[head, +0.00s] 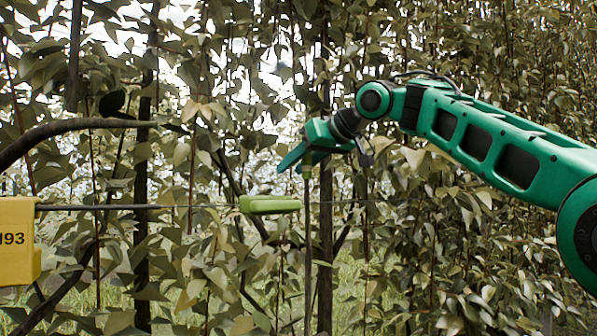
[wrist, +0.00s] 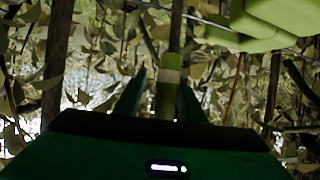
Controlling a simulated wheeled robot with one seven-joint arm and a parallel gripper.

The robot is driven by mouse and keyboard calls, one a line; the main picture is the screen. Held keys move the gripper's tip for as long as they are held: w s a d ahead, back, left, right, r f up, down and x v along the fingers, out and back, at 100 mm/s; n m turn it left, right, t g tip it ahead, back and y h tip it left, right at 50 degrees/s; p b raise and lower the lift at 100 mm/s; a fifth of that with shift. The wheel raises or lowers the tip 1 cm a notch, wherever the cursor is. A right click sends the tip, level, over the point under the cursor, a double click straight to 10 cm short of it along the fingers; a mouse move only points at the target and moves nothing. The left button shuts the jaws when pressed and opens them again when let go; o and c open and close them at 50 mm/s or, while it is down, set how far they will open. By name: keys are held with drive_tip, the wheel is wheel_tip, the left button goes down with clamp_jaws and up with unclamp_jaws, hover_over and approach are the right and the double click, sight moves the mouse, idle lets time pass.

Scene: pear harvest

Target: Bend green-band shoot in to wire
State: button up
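The green-band shoot (wrist: 175,30) stands upright in the wrist view, with a green band and a pale stripe (wrist: 172,76) low on it. My gripper (wrist: 160,95) has its two fingers apart on either side of the banded part; a gap shows at the left finger, and the right finger lies close to the shoot. In the head view my gripper (head: 300,160) is above the wire (head: 140,207), fingers pointing left and down.
A light green clip (head: 270,204) sits on the wire just below my gripper, and shows large at upper right in the wrist view (wrist: 250,22). A yellow box (head: 16,240) hangs at far left. A dark trunk (head: 325,215) stands behind the gripper. Dense leaves surround everything.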

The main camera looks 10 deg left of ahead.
drive_tip(key=v, duration=1)
drive_tip(key=shift+s+d+r, duration=0.15)
drive_tip(key=shift+d+r, duration=0.1)
drive_tip(key=w+d+f+m+h, duration=0.2)
drive_tip(key=d+f+m+h, duration=0.55)
drive_tip(key=d+f, duration=1.4)
drive_tip(key=s+d+f+m+g+h, duration=0.1)
drive_tip(key=s+d+f+m, duration=0.1)
drive_tip(key=s+d+f, duration=0.5)
drive_tip(key=s+d+f+m+g+h, duration=0.1)
drive_tip(key=s+d+f+m+g, duration=0.15)
drive_tip(key=d+f, duration=0.45)
drive_tip(key=s+d+f+m+g, duration=0.1)
drive_tip(key=s+d+f, duration=0.2)
drive_tip(key=s+f, duration=0.4)
drive_tip(key=s+d+f+m+g, duration=0.2)
drive_tip(key=s+f, duration=0.5)
drive_tip(key=s, duration=0.5)
drive_tip(key=s+d+f+m+g, duration=0.1)
drive_tip(key=s+d+f, duration=0.4)
drive_tip(key=s, duration=0.5)
drive_tip(key=shift+f+m+g+h, duration=0.3)
drive_tip(key=shift+f+g+h, duration=0.05)
drive_tip(key=shift+f, duration=0.55)
